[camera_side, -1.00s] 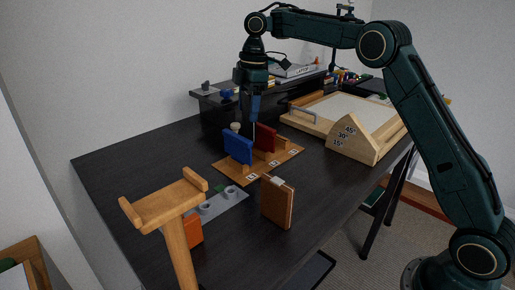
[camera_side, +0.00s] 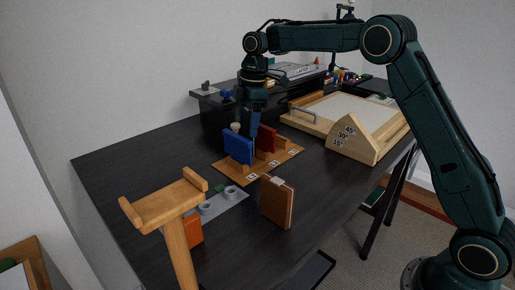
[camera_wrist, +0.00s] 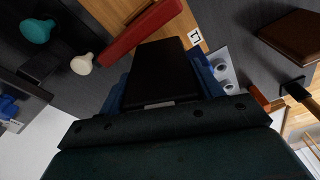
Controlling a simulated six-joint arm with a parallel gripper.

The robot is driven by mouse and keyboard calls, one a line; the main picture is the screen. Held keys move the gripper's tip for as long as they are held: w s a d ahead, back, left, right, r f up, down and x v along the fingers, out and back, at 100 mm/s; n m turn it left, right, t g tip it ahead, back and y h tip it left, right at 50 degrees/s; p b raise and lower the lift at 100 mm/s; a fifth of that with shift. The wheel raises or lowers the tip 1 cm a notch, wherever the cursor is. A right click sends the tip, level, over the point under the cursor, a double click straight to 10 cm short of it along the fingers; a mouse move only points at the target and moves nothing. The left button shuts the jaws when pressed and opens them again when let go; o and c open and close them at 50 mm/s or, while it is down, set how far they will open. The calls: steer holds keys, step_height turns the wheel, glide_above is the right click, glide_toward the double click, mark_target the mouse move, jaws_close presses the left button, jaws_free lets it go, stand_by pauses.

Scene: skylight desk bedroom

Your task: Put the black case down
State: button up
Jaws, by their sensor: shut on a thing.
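My gripper (camera_side: 254,130) points down over the wooden rack (camera_side: 286,158), close behind the upright blue case (camera_side: 238,147) and left of the red case (camera_side: 265,137). It is shut on the black case (camera_wrist: 160,75), which fills the middle of the wrist view, with blue parts at both sides. The red case also shows in the wrist view (camera_wrist: 140,30), apart from the black one. In the side view the black case is hard to make out, and its lower edge is hidden, so I cannot tell whether it touches the rack.
A brown case (camera_side: 277,202) stands in front of the rack. A grey holder (camera_side: 222,203), an orange block (camera_side: 194,228) and a wooden T-shaped stand (camera_side: 166,204) are at the front left. A wooden angle block (camera_side: 355,137) stands to the right. The desk's left part is clear.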

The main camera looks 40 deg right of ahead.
steer(key=shift+f, duration=1.75)
steer(key=shift+f, duration=0.1)
steer(key=o, duration=0.8)
steer(key=shift+c, duration=0.2)
steer(key=shift+s+d+r, duration=0.1)
steer(key=shift+d+r, duration=0.05)
steer(key=shift+r, duration=1.1)
steer(key=shift+s+d+r, duration=0.1)
steer(key=shift+d+r, duration=0.05)
steer(key=shift+r, duration=1.1)
steer(key=shift+d+r, duration=0.15)
steer(key=shift+r, duration=1.1)
steer(key=shift+r, duration=0.1)
